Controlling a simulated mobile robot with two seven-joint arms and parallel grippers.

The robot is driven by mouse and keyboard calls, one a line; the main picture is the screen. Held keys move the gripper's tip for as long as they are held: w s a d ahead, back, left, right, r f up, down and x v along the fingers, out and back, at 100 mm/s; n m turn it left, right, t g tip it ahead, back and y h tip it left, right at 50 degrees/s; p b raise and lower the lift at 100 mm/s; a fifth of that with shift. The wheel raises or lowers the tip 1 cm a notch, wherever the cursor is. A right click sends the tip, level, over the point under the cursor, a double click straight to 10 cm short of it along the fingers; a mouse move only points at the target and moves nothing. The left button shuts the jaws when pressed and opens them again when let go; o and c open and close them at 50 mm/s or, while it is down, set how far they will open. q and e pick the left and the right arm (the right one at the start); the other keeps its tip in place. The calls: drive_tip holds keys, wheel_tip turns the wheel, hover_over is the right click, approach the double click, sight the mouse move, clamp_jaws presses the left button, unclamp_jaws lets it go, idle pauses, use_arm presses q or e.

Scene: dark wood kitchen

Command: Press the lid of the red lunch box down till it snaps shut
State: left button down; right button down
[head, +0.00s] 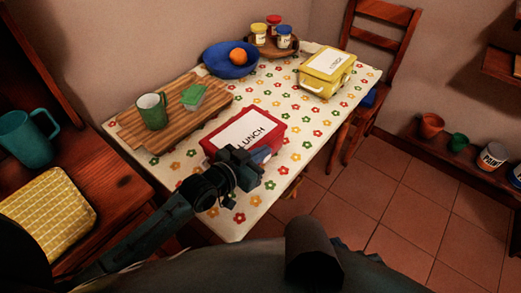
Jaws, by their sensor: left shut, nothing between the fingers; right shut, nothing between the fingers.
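The red lunch box (274,121) sits on the flowered tablecloth near the table's front edge, with a white "LUNCH" label on its lid. The lid lies over the box; I cannot tell whether it is fully latched. My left gripper (260,155) is shut and empty at the near right edge of the box, hiding part of its front side. I cannot tell whether it touches the lid. My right gripper is not in view.
Behind are a blue bowl (229,69) with an orange, a yellow lunch box (326,63) and several jars. The cloth right of the red box is clear.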

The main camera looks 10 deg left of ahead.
idle(0.3)
